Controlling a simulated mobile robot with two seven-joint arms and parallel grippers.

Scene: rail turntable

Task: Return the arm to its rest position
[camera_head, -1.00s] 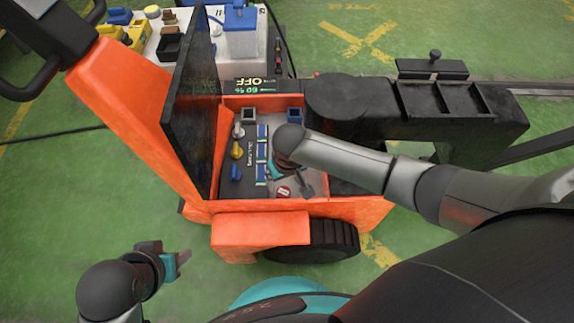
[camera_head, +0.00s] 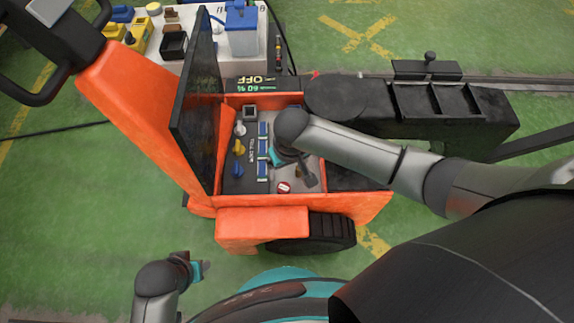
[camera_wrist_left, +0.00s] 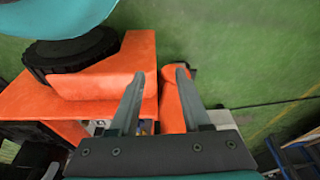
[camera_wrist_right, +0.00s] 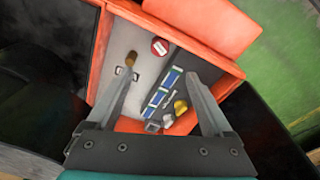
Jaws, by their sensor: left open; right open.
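My right gripper (camera_head: 298,168) is over the open compartment of the orange cart (camera_head: 262,225), at the right of its control panel (camera_head: 250,150). In the right wrist view its two fingers (camera_wrist_right: 162,76) are spread with nothing between them. A small lever with a brown knob (camera_wrist_right: 131,58) shows by the left fingertip; I cannot tell whether they touch. My left gripper (camera_head: 196,270) is low at the left, apart from the cart, and partly hidden by its own wrist. In the left wrist view its fingers (camera_wrist_left: 160,72) are apart and empty.
The raised black lid (camera_head: 196,110) stands left of the panel. A black turntable arm (camera_head: 430,115) lies right.

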